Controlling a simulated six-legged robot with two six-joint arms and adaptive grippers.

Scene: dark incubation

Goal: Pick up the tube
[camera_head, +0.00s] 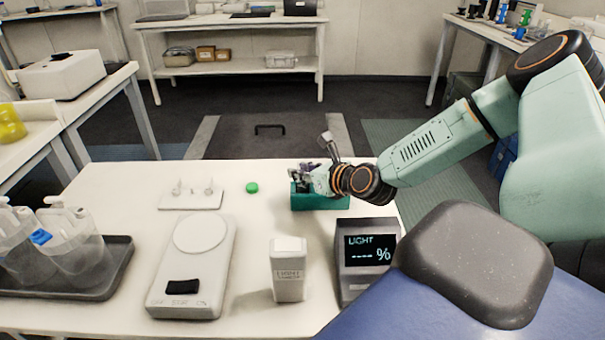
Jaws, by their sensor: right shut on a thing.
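My right gripper (308,180) reaches in from the right, low over the teal rack (322,203) at the back of the white table. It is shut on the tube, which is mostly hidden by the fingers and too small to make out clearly. I cannot tell whether the tube is clear of the rack. A green cap (252,187) lies on the table to the left of the rack. My left gripper is not in view.
A white balance (192,275), a white box (288,270) and a light meter (366,262) stand in front of the rack. A small white stand (190,200) is left of the cap. A dark tray (115,270) with clear bottles (75,245) is at far left.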

